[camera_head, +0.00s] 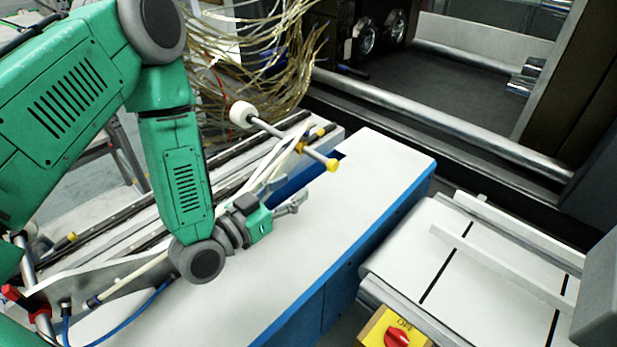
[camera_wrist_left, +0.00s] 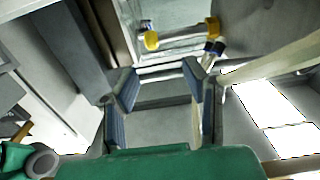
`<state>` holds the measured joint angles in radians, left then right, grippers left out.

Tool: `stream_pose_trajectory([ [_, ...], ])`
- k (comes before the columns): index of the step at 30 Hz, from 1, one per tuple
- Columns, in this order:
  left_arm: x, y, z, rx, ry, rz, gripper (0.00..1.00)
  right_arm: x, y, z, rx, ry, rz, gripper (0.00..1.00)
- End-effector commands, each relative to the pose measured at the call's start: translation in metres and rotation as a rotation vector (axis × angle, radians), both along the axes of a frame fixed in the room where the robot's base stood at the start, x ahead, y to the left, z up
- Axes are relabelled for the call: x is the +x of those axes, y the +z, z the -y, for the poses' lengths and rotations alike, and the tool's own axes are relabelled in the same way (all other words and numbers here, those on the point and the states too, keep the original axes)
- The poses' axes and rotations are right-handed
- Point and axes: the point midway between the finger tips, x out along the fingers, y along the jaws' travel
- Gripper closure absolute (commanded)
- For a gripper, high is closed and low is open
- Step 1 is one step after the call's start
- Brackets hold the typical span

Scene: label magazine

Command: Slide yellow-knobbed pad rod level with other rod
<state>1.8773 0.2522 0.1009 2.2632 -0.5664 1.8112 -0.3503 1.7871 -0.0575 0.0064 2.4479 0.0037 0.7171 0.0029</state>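A rod with a yellow end knob (camera_head: 333,165) and a white knob (camera_head: 240,113) at its other end crosses the far end of the label magazine (camera_head: 262,160). Smaller yellow parts (camera_head: 302,148) sit near its middle. In the left wrist view a yellow knob (camera_wrist_left: 151,40) shows beyond the fingers, with a bar running right to another yellow part (camera_wrist_left: 213,27). I cannot tell which rod is the other one. My left gripper (camera_head: 296,203) is over the white tabletop, short of the yellow knob; in its wrist view the fingers (camera_wrist_left: 158,80) are apart and empty. My right gripper is not in view.
The white-topped blue cabinet (camera_head: 370,190) has a clear top. A conveyor table (camera_head: 450,250) with a red switch (camera_head: 397,337) stands at the right. Loose pale strips (camera_head: 265,50) hang behind the rod. Dark machinery with a metal roller (camera_head: 440,125) lies beyond.

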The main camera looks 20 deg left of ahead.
Motion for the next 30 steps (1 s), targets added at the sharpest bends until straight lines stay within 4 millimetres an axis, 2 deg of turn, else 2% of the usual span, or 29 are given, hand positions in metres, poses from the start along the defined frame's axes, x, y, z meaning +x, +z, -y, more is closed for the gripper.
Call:
stream_pose_trajectory([
  [4, -0.007, 0.000, -0.002, 0.000, 0.000, 0.000, 0.60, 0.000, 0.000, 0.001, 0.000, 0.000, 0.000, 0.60],
  [12, -0.008, 0.001, -0.001, 0.001, 0.000, 0.000, 0.60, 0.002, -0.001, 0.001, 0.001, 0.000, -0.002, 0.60],
  [18, -0.022, 0.006, 0.003, 0.002, -0.004, 0.001, 0.60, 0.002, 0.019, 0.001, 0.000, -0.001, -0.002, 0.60],
  [20, -0.022, 0.006, 0.004, 0.002, -0.002, 0.006, 0.60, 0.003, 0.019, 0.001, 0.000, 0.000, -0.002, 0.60],
  [25, -0.005, 0.004, 0.010, 0.003, -0.003, 0.011, 0.60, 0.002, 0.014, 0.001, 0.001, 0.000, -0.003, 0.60],
  [30, 0.028, 0.003, 0.022, 0.002, -0.002, 0.011, 0.60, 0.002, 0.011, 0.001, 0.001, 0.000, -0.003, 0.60],
])
